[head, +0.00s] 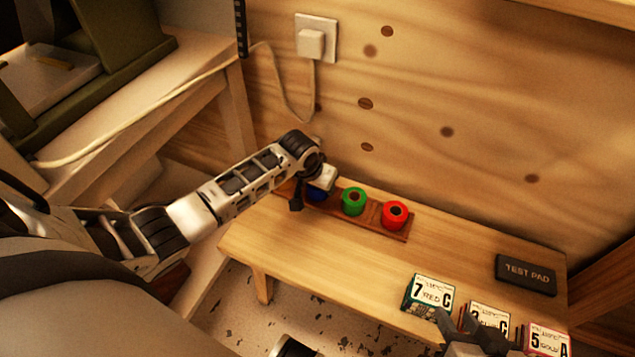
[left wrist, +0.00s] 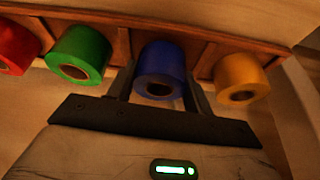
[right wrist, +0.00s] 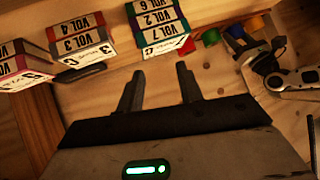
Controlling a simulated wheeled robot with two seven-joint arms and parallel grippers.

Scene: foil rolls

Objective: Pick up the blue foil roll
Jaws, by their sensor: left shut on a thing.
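The blue foil roll (left wrist: 163,72) sits in a wooden rack between the green and yellow rolls in the left wrist view. My left gripper (left wrist: 160,85) is shut on it, one finger on each side. In the head view the blue roll (head: 317,195) is mostly hidden by my left gripper (head: 312,194). My right gripper (right wrist: 158,85) is open and empty above the table; its fingers also show in the head view (head: 472,330), near the stacked boxes.
The rack (head: 408,231) also holds a green roll (head: 353,201), a red roll (head: 395,214) and a yellow roll (left wrist: 241,82). Labelled boxes (head: 432,290) and a dark test pad (head: 526,275) are on the table (head: 320,255). A wooden wall stands behind.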

